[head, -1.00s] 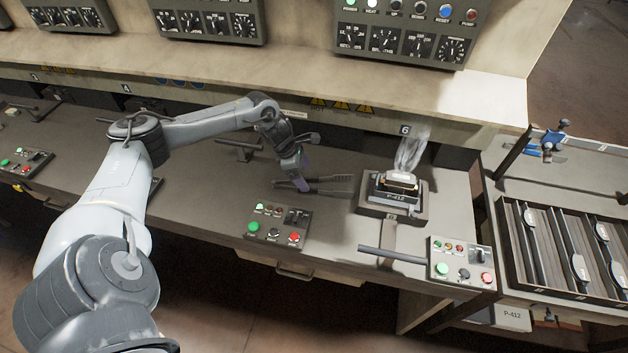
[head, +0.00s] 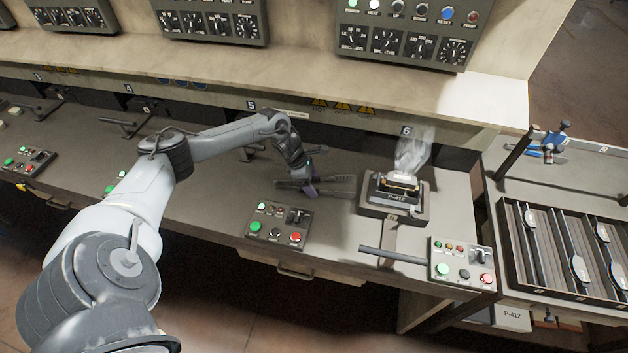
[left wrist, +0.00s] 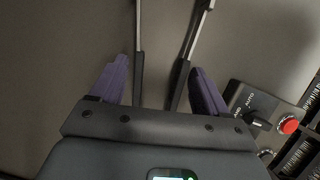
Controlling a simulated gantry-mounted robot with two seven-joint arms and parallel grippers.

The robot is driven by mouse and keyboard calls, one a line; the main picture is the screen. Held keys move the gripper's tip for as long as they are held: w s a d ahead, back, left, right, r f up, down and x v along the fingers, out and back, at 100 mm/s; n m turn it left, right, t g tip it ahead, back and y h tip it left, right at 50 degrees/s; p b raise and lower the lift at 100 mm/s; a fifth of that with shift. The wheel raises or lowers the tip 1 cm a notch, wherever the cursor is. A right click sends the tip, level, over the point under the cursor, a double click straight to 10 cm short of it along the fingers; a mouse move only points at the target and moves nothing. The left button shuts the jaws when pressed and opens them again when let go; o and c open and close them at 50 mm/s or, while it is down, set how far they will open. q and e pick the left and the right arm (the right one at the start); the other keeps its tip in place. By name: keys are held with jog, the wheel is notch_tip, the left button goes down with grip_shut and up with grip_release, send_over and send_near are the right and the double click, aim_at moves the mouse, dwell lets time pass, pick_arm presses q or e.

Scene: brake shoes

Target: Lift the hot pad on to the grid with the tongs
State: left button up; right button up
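The tongs (head: 338,184) lie on the bench left of the press, jaws to the right. My left gripper (head: 311,190) is low over them. In the left wrist view, its purple fingers (left wrist: 158,68) are apart, one on each side of the tongs' two dark handles (left wrist: 138,75). The handles are spread, with narrow gaps to the fingers; contact is unclear. The grid (head: 510,262) is a dark slatted rack on the right-hand table. My right gripper is not in view.
Button boxes stand at the bench's front edge, one left of the press (head: 278,223) and one right of it (head: 462,262). A lever (head: 392,254) sticks out in front of the press. Several pads lie in the grid. A blue clamp-like tool (head: 550,145) is behind it.

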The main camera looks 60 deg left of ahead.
pick_arm(q)
grip_shut()
dwell(0.4)
notch_tip(320, 180, up, 10)
jog(key=shift+b, duration=0.35)
dwell(0.3)
jog(key=shift+c, duration=1.4)
grip_release()
